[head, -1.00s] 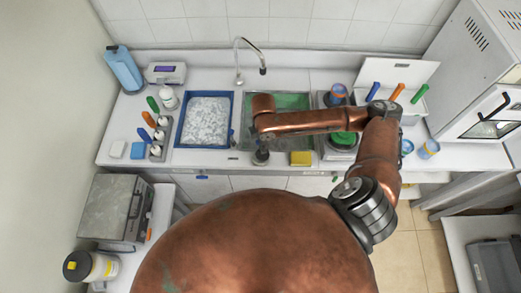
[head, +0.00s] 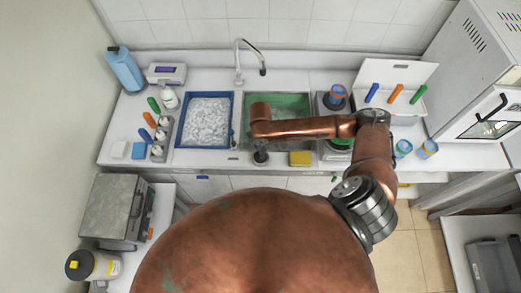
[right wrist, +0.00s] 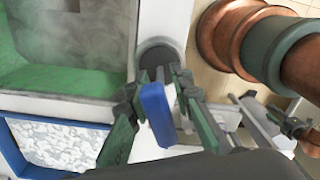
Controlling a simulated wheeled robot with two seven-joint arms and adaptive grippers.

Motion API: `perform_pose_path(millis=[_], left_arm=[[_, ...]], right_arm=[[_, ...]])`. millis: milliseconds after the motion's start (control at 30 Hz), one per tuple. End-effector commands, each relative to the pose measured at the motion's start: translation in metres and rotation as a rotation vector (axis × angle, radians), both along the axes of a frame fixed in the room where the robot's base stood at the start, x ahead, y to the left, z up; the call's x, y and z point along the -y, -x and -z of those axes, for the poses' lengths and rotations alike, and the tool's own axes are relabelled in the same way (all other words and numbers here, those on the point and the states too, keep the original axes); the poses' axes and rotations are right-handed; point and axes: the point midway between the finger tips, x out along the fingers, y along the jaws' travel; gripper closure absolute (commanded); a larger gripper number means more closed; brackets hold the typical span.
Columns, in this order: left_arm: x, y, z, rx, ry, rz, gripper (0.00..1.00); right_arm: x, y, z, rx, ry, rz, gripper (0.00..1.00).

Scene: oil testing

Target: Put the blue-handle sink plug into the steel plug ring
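The blue-handle sink plug's handle (right wrist: 157,113) shows in the right wrist view between the two green fingers of my right gripper (right wrist: 160,82), which look closed around it. Beyond the fingertips, in line with the handle, is a dark round piece (right wrist: 155,53) on the white counter. I take it for the steel plug ring, but the plug's lower end is hidden, so I cannot tell whether it sits in it. In the head view the dark round shape (head: 260,157) is at the counter's front edge, below my right wrist.
The green-bottomed sink (head: 285,102) lies just behind, with a tap (head: 239,66) at the back. A blue tray of white pieces (head: 207,146) is to the left. A yellow sponge (head: 300,159) lies close on the right.

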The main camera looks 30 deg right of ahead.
Motion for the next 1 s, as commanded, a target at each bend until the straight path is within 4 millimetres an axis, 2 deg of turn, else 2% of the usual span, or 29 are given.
perform_pose_path(millis=[267, 433, 800, 1000], left_arm=[[0.000, 0.000, 0.000, 0.000, 0.000, 0.000, 0.60], [0.000, 0.000, 0.002, 0.000, 0.000, 0.000, 0.60], [0.000, 0.001, 0.012, -0.001, 0.000, 0.000, 0.60], [0.000, 0.001, 0.014, -0.001, 0.000, 0.000, 0.60]], right_arm=[[0.000, 0.000, -0.001, 0.000, 0.000, 0.000, 0.76], [0.001, -0.001, -0.013, 0.003, 0.000, 0.000, 0.76], [0.000, -0.002, -0.086, 0.005, 0.000, 0.000, 0.76], [0.000, -0.002, -0.113, 0.002, -0.001, 0.000, 0.76]])
